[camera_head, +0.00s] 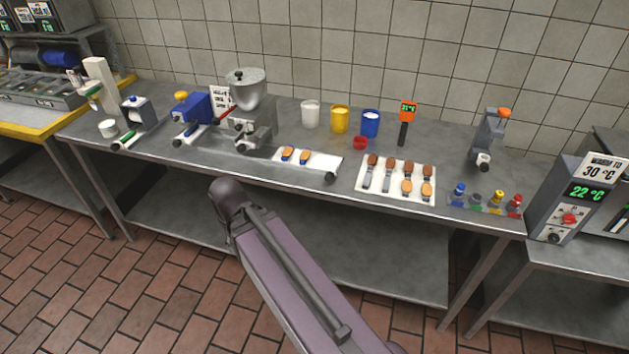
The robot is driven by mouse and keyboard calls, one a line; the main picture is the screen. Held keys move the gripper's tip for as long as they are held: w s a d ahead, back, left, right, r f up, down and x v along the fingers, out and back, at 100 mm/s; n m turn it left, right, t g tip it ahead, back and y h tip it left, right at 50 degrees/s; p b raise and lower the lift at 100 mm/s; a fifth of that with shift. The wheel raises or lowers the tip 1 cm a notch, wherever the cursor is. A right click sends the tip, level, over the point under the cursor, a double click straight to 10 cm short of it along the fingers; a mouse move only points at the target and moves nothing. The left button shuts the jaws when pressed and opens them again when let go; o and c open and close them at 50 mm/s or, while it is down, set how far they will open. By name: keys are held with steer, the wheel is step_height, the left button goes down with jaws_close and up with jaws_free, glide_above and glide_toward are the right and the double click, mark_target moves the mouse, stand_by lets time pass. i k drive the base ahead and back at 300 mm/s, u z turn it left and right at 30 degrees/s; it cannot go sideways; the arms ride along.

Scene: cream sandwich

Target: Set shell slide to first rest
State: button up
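A long white board (318,163) lies on the steel counter, right of the grey machine with a metal hopper (249,90). It looks like the shell slide, though I cannot be sure. Two small brown-topped pieces (296,154) rest near its left end, and a dark round knob (331,176) sits at its front right corner. Any rest marks or stops are too small to tell. My arm (290,270) rises from the bottom of the head view and ends in a dark rounded joint in front of the counter. My gripper does not show.
A white tray (397,196) with several brown-topped pieces lies right of the board. Blue-and-white devices (193,108) stand left. A heater (572,205) reads 22 °C at far right.

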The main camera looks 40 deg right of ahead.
mark_target(330, 164)
steer(key=u, duration=0.3)
steer(key=k, duration=1.5)
steer(key=z, duration=0.8)
steer(key=i, duration=1)
